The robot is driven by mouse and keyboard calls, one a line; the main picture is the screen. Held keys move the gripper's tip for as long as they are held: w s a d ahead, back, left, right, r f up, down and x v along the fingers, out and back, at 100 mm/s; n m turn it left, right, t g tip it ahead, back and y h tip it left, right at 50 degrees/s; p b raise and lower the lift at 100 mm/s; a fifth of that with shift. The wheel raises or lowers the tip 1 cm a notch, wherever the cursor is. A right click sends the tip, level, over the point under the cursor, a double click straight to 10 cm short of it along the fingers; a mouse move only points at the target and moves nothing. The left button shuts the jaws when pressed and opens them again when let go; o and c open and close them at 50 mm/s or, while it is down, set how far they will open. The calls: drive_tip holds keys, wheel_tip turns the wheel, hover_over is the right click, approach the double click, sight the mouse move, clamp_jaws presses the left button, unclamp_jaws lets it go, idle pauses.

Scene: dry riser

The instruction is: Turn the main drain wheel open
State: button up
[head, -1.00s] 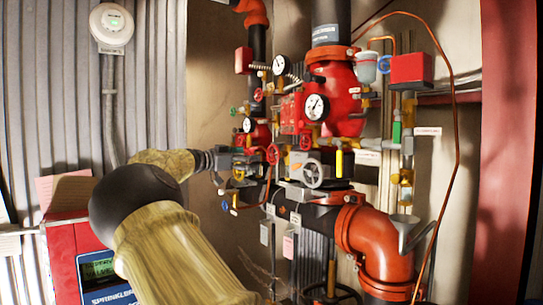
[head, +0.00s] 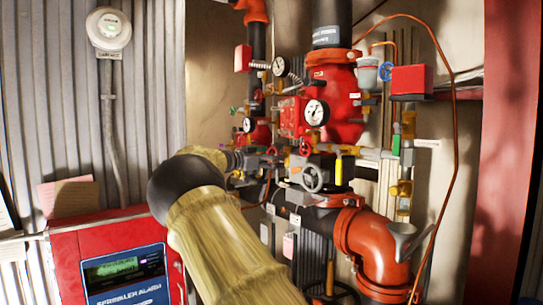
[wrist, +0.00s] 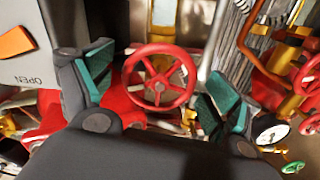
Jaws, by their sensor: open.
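A red spoked handwheel (wrist: 158,78) fills the middle of the wrist view, between my two fingers. I cannot read a label on it, so I cannot confirm that it is the main drain wheel. My gripper (wrist: 157,72) is open and empty, with one teal-padded finger on each side of the wheel, apart from its rim. In the head view my gripper (head: 248,161) is dark and partly hidden among the valve fittings.
A grey box (wrist: 30,60) marked OPEN with an orange pointer stands close at left in the wrist view. A gauge (wrist: 268,130) and more wheels crowd the right. The head view shows large red pipes (head: 375,245) and a red alarm panel (head: 80,250).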

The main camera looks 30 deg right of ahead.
drive_tip(key=c, duration=1)
